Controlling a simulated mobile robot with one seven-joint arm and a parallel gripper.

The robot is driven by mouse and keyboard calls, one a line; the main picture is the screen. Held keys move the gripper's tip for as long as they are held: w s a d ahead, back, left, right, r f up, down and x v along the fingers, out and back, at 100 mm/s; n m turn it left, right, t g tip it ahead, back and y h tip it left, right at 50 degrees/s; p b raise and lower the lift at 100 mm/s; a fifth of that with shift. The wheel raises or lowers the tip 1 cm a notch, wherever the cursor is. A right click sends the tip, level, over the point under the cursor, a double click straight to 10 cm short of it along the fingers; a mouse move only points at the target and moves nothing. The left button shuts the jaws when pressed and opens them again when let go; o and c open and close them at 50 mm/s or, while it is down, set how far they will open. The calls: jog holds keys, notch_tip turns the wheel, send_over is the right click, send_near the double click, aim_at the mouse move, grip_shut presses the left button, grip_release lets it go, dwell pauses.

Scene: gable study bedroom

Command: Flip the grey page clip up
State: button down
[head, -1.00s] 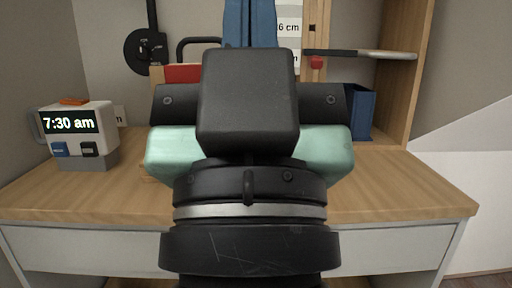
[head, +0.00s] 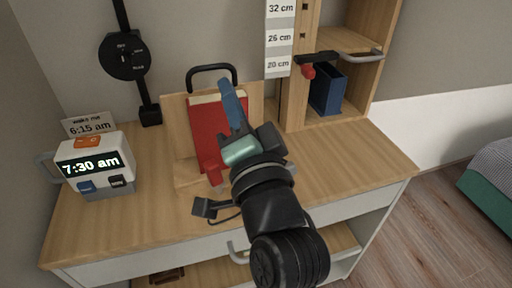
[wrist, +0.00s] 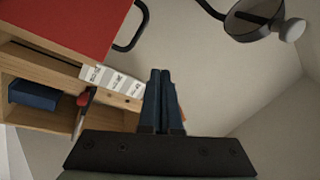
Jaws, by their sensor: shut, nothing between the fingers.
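A red book (head: 207,120) leans upright on a wooden stand (head: 178,150) on the desk. A small red piece (head: 212,172) is at its lower edge, on the ledge. I cannot make out the grey page clip; the right lower part of the book and ledge is hidden behind my gripper and wrist. My gripper (head: 224,84) is shut and empty, its blue fingers pointing up in front of the right side of the book. In the wrist view the shut fingers (wrist: 160,73) are beside the red cover (wrist: 60,22), apart from it.
A clock (head: 95,165) stands at left, a black dial (head: 125,55) on a post behind it. A shelf tower with a height scale (head: 279,40), red-knobbed lever (head: 309,71) and blue box (head: 326,90) is at right. A small black block (head: 204,207) lies near the front edge. The right desktop is clear.

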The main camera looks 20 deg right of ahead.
jog(key=s+d+f+m+g+p, duration=0.1)
jog(key=s+d+f+m+p, duration=0.2)
jog(key=f+m, duration=0.4)
jog(key=s+d+f+m+g+p, duration=0.2)
jog(key=s+d+f+m+p, duration=0.1)
jog(key=f+m, duration=0.4)
jog(key=s+d+f+m+g+h+p, duration=0.1)
jog(key=s+d+f+m+g+p, duration=0.1)
jog(key=s+d+f+m+p, duration=0.2)
notch_tip(320, 180, down, 4)
jog(key=m, duration=0.3)
jog(key=shift+s+r+m, duration=0.2)
jog(key=shift+s+m, duration=0.15)
jog(key=shift+m, duration=0.05)
jog(key=w, duration=0.3)
jog(key=w+f, duration=0.1)
jog(key=w, duration=0.2)
jog(key=w+f, duration=0.1)
jog(key=w, duration=0.3)
jog(key=shift+b, duration=0.4)
jog(key=shift+r, duration=0.15)
jog(key=shift+r+n+h, duration=0.15)
jog(key=shift+n+h, duration=0.15)
